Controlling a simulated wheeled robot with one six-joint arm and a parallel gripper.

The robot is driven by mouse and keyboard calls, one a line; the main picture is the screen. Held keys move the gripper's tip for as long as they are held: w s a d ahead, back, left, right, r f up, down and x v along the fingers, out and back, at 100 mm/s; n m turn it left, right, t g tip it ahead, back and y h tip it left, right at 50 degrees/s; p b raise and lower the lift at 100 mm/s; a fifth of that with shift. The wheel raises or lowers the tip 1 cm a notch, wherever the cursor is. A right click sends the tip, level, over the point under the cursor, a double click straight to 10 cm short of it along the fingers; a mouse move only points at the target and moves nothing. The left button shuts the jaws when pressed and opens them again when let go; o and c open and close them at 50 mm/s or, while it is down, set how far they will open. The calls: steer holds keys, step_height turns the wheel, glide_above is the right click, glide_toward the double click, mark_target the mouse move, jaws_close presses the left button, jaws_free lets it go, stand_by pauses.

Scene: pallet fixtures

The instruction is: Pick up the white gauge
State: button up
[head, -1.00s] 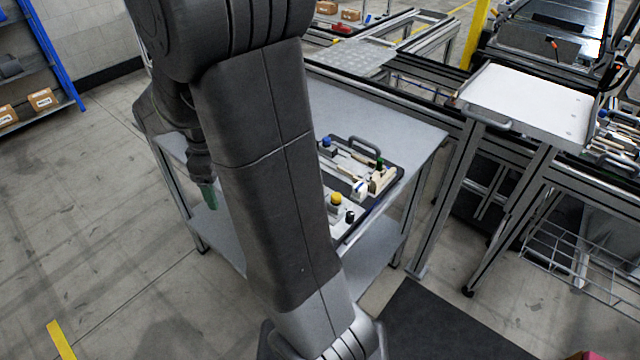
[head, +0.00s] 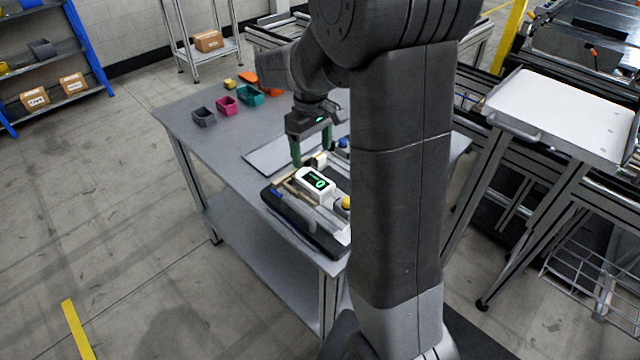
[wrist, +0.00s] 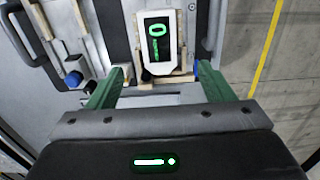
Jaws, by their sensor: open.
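The white gauge (head: 316,182), a small white box with a black screen and green digits, sits on the fixture pallet (head: 335,245) on the grey table. In the wrist view the gauge (wrist: 174,18) rests in a pale wooden cradle (wrist: 165,76), ahead of my fingers. My gripper (head: 312,150) is above the pallet at the gauge's far side. Its green fingers are open and empty. In the wrist view my gripper (wrist: 159,84) has its fingertips spread wider than the gauge and apart from it. My arm hides the pallet's right part in the head view.
A yellow knob (head: 346,202) and a blue knob (wrist: 73,80) stand on the pallet near the gauge. A dark pallet handle (wrist: 28,35) is at the left. Small bins, including a teal one (head: 250,95), stand at the table's back. The table's left part is clear.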

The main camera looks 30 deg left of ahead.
mark_target(314, 179)
step_height(314, 179, down, 10)
steer(key=shift+d+r+p, duration=0.15)
steer(key=shift+r+p, duration=0.05)
steer(key=shift+p, duration=0.4)
steer(key=c, duration=1.3)
